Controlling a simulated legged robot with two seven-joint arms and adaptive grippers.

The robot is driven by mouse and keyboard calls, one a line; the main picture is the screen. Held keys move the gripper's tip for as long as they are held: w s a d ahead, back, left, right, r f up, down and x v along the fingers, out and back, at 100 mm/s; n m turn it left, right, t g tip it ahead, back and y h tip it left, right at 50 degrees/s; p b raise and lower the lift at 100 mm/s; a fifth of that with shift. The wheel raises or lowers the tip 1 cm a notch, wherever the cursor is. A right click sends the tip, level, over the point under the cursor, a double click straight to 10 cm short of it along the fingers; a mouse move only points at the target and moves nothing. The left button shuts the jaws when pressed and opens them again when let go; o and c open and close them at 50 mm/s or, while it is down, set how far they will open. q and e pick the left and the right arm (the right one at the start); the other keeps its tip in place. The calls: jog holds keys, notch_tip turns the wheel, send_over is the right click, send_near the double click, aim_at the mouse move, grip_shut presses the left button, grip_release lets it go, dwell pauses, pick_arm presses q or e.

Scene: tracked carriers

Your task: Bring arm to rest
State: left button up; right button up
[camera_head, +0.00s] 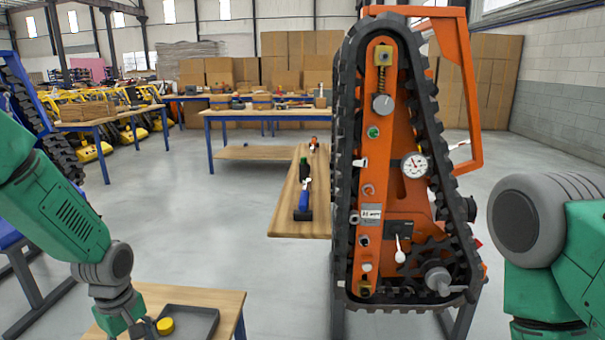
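My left arm, green with grey joints, comes in from the left and reaches down over a small wooden table (229,302). The piece is at the left part of a dark grey tray (212,318). I cannot tell whether the fingers touch it or whether they are open. My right arm shows only as a green link and grey joint at the right edge; its gripper is out of view.
An orange tracked carrier (400,190) stands upright, right of centre, with a dial gauge (415,165) and knobs on its side. A wooden bench (290,222) with tools is left of it. A blue tracked machine (40,110) is at far left. Open floor lies between.

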pick_arm(q)
jog(key=s+d+f+m, duration=0.1)
jog(key=s+f+m, duration=0.3)
jog(key=s, duration=0.5)
jog(key=s+d+f+m, duration=0.2)
jog(key=s+f+m, duration=0.2)
jog(key=s, duration=0.6)
jog(key=s+d+f+m, duration=0.1)
jog(key=s+f+m, duration=0.4)
jog(key=s, duration=0.4)
jog(key=shift+s+d+f, duration=0.2)
jog(key=shift+d+f, duration=0.1)
jog(key=shift+f, duration=0.1)
jog(key=shift+a+f, duration=0.1)
jog(key=shift+a, duration=0.25)
